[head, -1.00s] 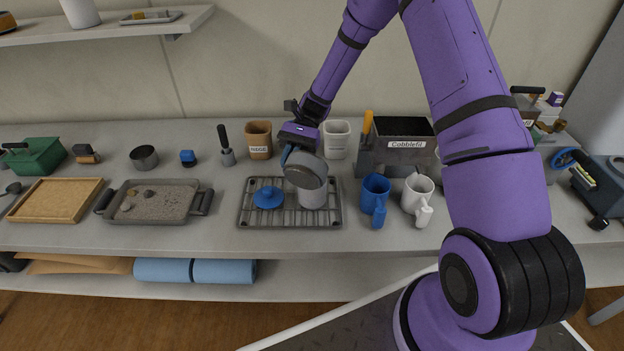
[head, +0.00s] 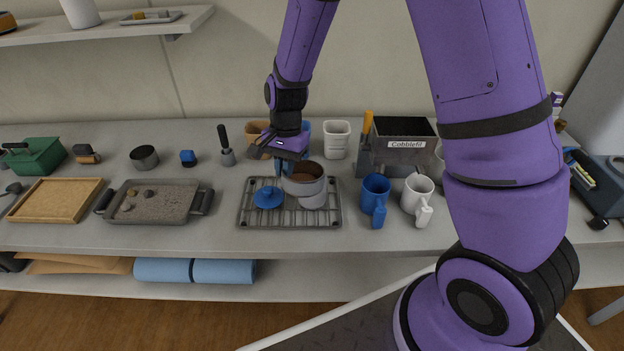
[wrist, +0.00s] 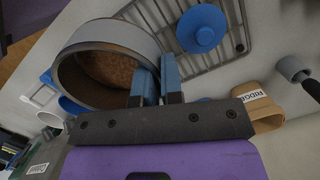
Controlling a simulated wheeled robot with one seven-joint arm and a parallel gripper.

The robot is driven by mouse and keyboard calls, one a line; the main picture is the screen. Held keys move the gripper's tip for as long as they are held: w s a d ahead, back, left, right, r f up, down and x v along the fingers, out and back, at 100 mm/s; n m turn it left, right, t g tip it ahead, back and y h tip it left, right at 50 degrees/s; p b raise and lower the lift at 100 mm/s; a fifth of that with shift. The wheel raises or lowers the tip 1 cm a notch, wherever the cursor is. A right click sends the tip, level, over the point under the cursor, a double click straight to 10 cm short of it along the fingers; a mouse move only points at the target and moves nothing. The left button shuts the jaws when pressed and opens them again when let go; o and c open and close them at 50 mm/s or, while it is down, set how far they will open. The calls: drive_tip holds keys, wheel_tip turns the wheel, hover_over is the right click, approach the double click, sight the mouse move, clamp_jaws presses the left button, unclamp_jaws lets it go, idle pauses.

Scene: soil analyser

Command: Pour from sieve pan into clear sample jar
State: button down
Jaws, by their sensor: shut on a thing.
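The grey sieve pan (head: 304,187) is held close to level, its open top up, with brown material inside. The wrist view shows the pan (wrist: 72,85) and the brown material (wrist: 115,70) in its bottom. My gripper (head: 284,168) is shut on the pan's rim; its blue fingers (wrist: 158,84) pinch the near wall. The clear sample jar (head: 314,202) stands on the wire rack directly below the pan, which hides its top. Its contents cannot be made out. The jar is hidden in the wrist view.
A blue lid (head: 268,198) lies on the wire rack (head: 250,220) left of the jar. A blue mug (head: 375,190) and a white mug (head: 417,194) stand to the right. The Cobblefil box (head: 405,158), a white cup (head: 336,138) and a tan cup (head: 256,133) stand behind.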

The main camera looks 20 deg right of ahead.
drive_tip(key=shift+d, duration=0.1)
drive_tip(key=shift+r, duration=1.5)
